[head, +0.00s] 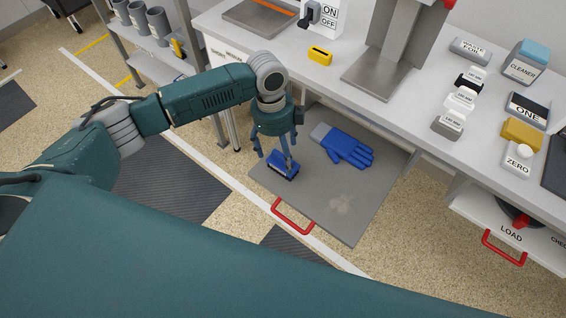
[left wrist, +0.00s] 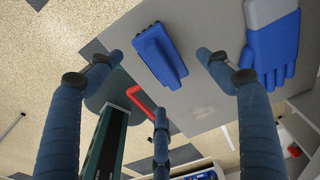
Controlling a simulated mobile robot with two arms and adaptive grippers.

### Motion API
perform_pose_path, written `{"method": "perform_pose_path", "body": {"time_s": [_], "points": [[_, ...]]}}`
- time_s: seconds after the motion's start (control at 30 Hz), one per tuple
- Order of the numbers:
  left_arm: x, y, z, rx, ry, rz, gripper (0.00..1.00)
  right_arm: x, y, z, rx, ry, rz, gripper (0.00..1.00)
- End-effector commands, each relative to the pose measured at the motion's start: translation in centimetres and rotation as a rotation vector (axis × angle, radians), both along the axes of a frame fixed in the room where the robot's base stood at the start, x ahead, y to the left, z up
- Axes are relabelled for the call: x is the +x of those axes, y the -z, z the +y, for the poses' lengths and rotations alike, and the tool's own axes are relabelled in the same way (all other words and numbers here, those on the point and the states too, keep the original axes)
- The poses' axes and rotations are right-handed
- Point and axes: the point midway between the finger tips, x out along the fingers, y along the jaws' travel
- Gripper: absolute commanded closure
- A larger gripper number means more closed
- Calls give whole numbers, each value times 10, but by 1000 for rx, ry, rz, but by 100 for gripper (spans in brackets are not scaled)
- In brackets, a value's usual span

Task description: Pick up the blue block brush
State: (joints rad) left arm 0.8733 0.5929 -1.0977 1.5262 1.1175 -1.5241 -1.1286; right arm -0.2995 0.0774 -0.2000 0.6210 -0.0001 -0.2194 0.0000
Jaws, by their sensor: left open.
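The blue block brush (head: 283,166) lies on a grey pull-out shelf (head: 330,205), near its left edge. In the left wrist view the brush (left wrist: 160,56) lies between and beyond the spread fingers, with its bristly end at the top. My left gripper (head: 277,156) is over the brush, pointing down, and partly hides it in the head view. Its three fingers are open with nothing held; it also shows in the left wrist view (left wrist: 153,80). I cannot tell whether a fingertip touches the brush. My right gripper is not in view.
A blue and grey glove (head: 345,146) lies on the shelf to the right of the brush. A red handle (head: 292,216) is on the shelf's front edge. The white bench (head: 410,105) with bottles and a yellow block (head: 320,55) stands above and behind. The shelf's front part is clear.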

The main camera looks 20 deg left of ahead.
Motion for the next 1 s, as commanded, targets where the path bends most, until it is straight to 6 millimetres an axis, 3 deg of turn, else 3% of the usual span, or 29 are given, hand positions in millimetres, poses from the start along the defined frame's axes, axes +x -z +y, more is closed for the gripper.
{"method": "perform_pose_path", "body": {"time_s": [0.3,0.57,0.83,1.0], "points": [[-5,43,-1,2,-1,3,22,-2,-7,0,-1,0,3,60],[-4,46,-2,1,0,1,22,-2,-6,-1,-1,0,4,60],[-4,46,-2,1,0,1,72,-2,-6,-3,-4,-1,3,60],[-4,46,-2,1,0,0,74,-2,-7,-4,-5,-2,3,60]]}}
